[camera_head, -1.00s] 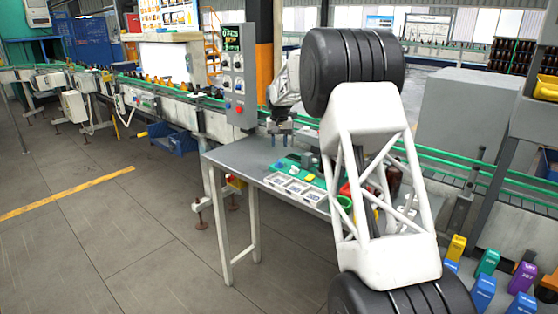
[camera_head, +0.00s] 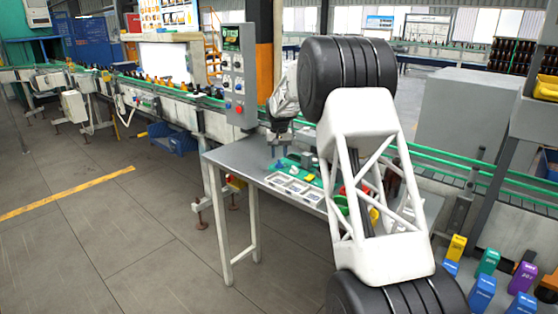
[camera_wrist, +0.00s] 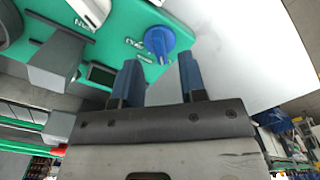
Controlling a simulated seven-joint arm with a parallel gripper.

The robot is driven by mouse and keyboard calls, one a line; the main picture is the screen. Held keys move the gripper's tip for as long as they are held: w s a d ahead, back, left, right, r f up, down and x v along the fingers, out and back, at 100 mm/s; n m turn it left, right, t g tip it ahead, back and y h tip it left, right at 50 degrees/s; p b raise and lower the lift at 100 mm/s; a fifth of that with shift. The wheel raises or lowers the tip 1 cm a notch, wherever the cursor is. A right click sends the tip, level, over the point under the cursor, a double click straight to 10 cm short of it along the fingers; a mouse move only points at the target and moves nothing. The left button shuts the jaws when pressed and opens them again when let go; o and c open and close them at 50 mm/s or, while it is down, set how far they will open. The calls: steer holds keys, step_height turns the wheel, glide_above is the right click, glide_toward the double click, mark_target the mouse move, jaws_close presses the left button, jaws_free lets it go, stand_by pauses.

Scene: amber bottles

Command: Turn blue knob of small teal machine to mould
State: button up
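The small teal machine (camera_head: 309,175) lies on the grey table. Its blue knob (camera_head: 281,165) is at its left end. In the wrist view the knob (camera_wrist: 160,42) is a blue disc with a raised ridge on the teal panel (camera_wrist: 118,20). Small white lettering beside it is too oblique to read. My gripper (camera_head: 279,151) points down just above the knob. Its two dark blue fingers are apart and empty in the wrist view (camera_wrist: 160,72), with the knob ahead of the gap between them. I see no contact with the knob.
A grey block (camera_wrist: 55,55) stands on the panel near the fingers. White trays (camera_head: 293,186) sit along the machine's front, and red and green items are partly behind my arm. The grey control box (camera_head: 239,75) stands behind the table (camera_head: 235,160). The table's left part is bare.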

mark_target(279, 160)
steer(key=shift+f, duration=1.55)
jaws_close()
